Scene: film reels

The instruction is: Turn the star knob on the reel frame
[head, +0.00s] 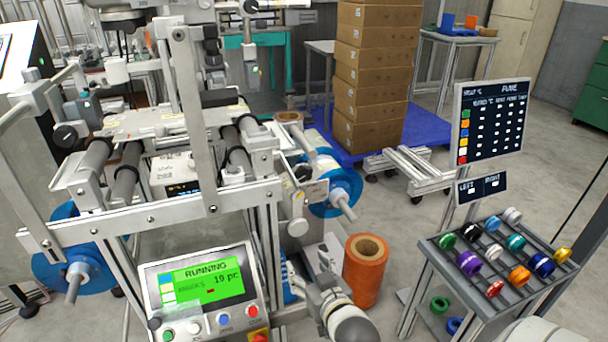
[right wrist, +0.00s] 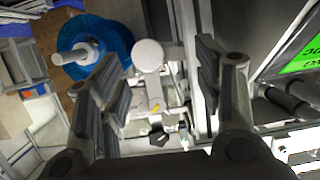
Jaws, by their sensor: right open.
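The reel frame (head: 130,215) is a grey metal machine filling the left and middle of the head view. A black star knob (right wrist: 158,138) shows low in the right wrist view, between my fingers in the picture. It is small and dark on the frame's right side in the head view (head: 303,172). A pale round disc (right wrist: 148,55) shows above it in the wrist view. My right gripper (head: 303,274) is open in front of the frame's right side. Its two ribbed fingers (right wrist: 155,68) are apart, with nothing held. My left gripper is not in view.
A blue reel (head: 352,181) with a protruding spindle sits right of the frame. A control panel with a green "RUNNING" screen (head: 207,282) stands left of my gripper. An orange roll (head: 365,285) stands on the floor. A rack of coloured spools (head: 440,262) is at right.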

